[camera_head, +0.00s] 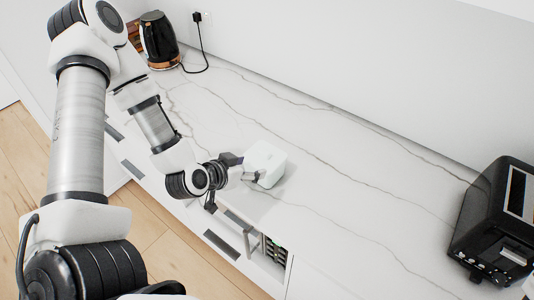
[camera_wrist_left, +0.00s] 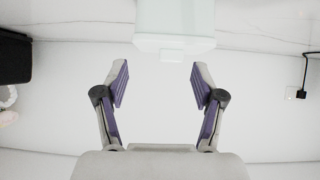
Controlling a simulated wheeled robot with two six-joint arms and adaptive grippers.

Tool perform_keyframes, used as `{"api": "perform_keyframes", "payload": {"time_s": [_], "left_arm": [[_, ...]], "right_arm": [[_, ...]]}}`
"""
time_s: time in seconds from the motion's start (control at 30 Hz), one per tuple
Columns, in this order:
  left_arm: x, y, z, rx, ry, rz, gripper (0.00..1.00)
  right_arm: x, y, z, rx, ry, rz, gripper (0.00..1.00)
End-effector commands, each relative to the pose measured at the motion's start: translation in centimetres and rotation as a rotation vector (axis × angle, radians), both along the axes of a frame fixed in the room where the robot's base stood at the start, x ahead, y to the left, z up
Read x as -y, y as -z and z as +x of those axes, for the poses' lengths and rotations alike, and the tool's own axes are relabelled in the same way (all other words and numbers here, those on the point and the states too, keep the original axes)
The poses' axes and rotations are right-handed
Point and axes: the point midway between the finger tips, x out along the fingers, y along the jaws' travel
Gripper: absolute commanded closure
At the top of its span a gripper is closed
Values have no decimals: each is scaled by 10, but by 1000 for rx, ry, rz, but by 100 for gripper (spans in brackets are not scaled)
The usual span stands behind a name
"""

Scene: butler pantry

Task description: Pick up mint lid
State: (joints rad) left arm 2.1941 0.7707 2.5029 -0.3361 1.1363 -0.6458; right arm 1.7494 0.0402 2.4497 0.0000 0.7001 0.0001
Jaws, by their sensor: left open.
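A pale mint, box-shaped piece (camera_head: 266,162) with rounded corners sits on the white marble counter; it is the only thing here that fits the mint lid. I cannot tell whether it is a lid alone or a lid on a container. My left gripper (camera_head: 246,169) is beside its left side, close to it in the head view. In the left wrist view the mint piece (camera_wrist_left: 175,22) is at the top edge, partly cut off, with a small tab on its edge. The open fingers (camera_wrist_left: 160,85) have an empty gap between them. My right gripper is out of view.
A black kettle (camera_head: 159,40) stands at the back left, its cord running to a wall plug (camera_head: 197,17). A black toaster (camera_head: 497,222) stands at the right. The counter between is clear.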

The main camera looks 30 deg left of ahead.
Motion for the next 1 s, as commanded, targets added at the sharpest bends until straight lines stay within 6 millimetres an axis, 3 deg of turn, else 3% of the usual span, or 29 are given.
{"api": "perform_keyframes", "payload": {"time_s": [0.1,0.37,0.77,1.0], "left_arm": [[-11,-19,11,99,-19,14,31],[-10,-7,32,112,-17,21,31],[-5,15,73,106,-15,22,31],[-5,17,76,107,-19,16,31]], "right_arm": [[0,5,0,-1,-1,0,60],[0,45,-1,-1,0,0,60],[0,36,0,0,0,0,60],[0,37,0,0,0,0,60]]}}
